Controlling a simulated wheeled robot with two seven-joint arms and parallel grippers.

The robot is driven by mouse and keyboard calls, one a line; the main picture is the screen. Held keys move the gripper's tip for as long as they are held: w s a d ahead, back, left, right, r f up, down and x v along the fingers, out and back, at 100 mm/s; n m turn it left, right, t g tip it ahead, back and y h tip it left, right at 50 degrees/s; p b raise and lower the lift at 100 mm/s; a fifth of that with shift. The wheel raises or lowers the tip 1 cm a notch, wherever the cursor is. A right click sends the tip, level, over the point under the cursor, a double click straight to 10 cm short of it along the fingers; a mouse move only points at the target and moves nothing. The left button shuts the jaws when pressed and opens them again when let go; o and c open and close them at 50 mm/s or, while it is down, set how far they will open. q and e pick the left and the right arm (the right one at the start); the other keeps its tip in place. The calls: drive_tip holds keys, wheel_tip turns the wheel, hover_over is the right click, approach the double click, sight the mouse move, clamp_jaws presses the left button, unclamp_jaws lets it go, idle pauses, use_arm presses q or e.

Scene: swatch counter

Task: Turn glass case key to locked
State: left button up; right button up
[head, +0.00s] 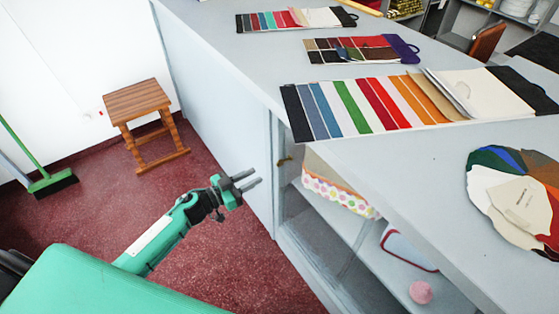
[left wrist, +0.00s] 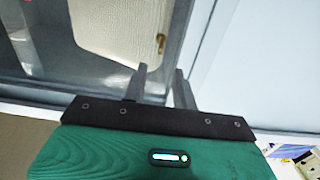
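A small brass key (head: 284,161) sticks out near the upper left edge of the glass case (head: 278,190) in the counter front. It also shows in the left wrist view (left wrist: 161,42), beyond the fingertips. Whether it stands at locked or unlocked is too small to tell. My left gripper (head: 257,177) is to the left of the key in the head view, apart from it. Its two grey fingers show in the left wrist view (left wrist: 158,72) with an empty gap between them, so it is open. My right gripper is not in view.
The grey counter top (head: 420,165) overhangs the case and carries a striped swatch card (head: 365,105) and a fan of coloured swatches (head: 515,195). Inside the case are a dotted-edged item (head: 340,195) and a pink object (head: 420,292). A wooden stool (head: 140,105) stands left; red floor between is clear.

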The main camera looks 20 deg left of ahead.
sight(280, 163)
use_arm(q)
drive_tip(key=x, duration=1.1)
drive_tip(key=shift+c, duration=0.5)
clamp_jaws()
